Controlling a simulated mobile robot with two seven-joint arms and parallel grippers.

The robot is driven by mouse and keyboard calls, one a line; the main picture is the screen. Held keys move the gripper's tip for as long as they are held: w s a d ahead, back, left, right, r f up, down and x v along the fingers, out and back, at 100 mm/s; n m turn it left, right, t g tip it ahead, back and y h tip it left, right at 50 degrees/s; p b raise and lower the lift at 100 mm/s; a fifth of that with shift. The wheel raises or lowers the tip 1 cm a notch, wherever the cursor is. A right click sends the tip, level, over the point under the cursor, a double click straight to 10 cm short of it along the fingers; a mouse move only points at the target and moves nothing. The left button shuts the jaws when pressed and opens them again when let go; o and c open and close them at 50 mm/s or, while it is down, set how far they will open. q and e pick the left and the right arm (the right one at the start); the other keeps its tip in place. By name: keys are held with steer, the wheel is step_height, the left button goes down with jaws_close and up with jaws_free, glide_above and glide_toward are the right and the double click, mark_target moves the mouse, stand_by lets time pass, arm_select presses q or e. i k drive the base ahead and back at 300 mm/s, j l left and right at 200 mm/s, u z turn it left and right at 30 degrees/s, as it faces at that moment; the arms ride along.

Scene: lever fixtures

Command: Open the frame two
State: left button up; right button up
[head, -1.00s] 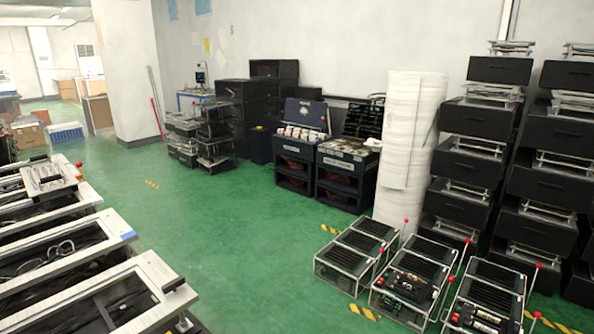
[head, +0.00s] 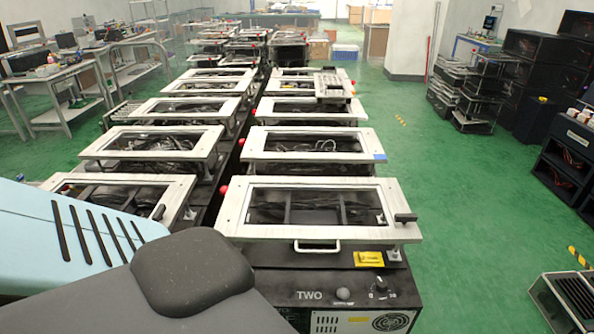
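The fixture labelled TWO (head: 310,296) stands nearest in the head view, a black box with a knob and a fan grille on its front. Its white frame (head: 405,231) lies flat on top, around a dark window. A handle (head: 317,246) sits on the frame's front edge and a black lever (head: 405,217) at its right end. A red ball (head: 222,190) shows at its left. Neither of my grippers is in view.
More framed fixtures (head: 311,142) stand in two rows behind. My own blue and dark grey body parts cover the lower left. Green floor (head: 450,205) is open to the right. A black rack fixture (head: 572,298) stands at the lower right, and a workbench (head: 60,80) at the back left.

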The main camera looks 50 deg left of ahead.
mark_target(315, 220)
steer(key=u, duration=1.4)
steer(key=l+z, duration=0.4)
steer(key=j, duration=0.1)
